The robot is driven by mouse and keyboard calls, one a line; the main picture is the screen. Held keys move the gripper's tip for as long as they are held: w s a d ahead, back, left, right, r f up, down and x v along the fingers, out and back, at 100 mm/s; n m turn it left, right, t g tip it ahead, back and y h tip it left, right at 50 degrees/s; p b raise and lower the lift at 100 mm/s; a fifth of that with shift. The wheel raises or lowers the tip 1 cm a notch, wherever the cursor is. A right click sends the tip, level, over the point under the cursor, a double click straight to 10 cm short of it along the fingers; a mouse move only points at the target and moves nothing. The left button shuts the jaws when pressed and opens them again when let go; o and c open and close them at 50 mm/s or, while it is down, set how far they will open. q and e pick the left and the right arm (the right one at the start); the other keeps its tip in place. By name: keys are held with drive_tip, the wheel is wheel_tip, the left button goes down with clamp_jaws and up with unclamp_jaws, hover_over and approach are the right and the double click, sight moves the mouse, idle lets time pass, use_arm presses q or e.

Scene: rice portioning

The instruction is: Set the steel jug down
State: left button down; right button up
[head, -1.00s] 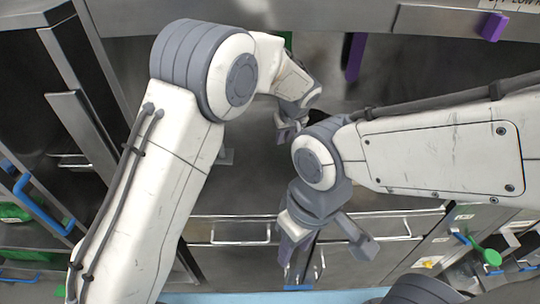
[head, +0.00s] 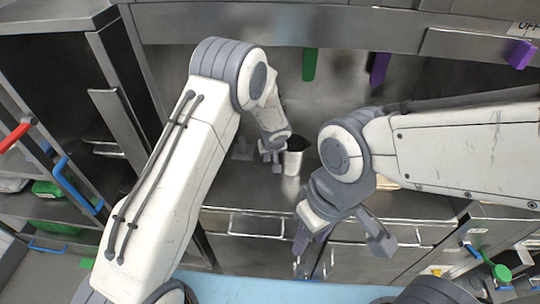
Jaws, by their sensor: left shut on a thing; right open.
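The steel jug (head: 291,164) is a small shiny cylinder with a dark opening, upright at the steel counter, right of my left gripper. My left gripper (head: 277,160) is shut on the jug at its left side. Whether the jug's base touches the counter (head: 240,185) I cannot tell. My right gripper (head: 341,241) is open and empty, with its fingers spread in front of the counter's front edge, lower and to the right of the jug. The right arm covers part of the counter to the right of the jug.
A green handle (head: 310,64) and a purple handle (head: 379,68) hang at the back wall. Drawers with bar handles (head: 256,226) lie below the counter. Dark shelving with a blue handle (head: 76,186) stands at the left. The counter left of the jug looks mostly clear.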

use_arm(q)
drive_tip(key=shift+f+b, duration=0.15)
drive_tip(key=shift+b, duration=0.15)
drive_tip(key=c, duration=0.8)
unclamp_jaws()
drive_tip(key=shift+c, duration=0.2)
